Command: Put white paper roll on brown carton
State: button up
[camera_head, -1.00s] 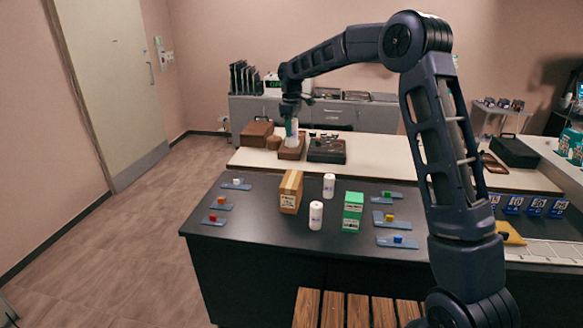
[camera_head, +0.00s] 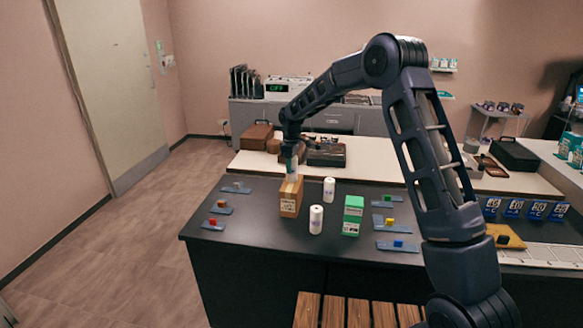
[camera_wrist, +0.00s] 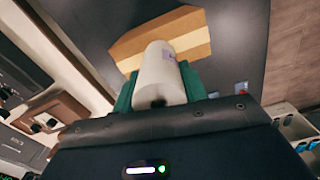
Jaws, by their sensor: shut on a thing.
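My gripper (camera_head: 291,163) is shut on a white paper roll (camera_wrist: 158,78), with a green finger on each side of it in the wrist view. The roll also shows in the head view (camera_head: 292,173), upright and directly over the brown carton. The brown carton (camera_head: 289,204) stands on the dark counter with a lighter tape strip; in the wrist view its top (camera_wrist: 193,38) lies just beyond the roll's end. I cannot tell whether the roll touches the carton. Two other white paper rolls stand on the counter, one farther back (camera_head: 329,191) and one nearer (camera_head: 316,219).
A green box (camera_head: 352,216) stands right of the rolls. Small coloured blocks on blue trays lie at both sides, such as a red one (camera_head: 213,221) and a blue one (camera_head: 398,244). A pale table (camera_head: 380,168) with cases is behind. The front of the dark counter (camera_head: 260,236) is clear.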

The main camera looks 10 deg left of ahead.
jog(key=shift+f, duration=0.4)
jog(key=shift+f, duration=0.1)
jog(key=o, duration=1)
notch_tip(320, 180, up, 12)
jog(key=shift+r, duration=0.1)
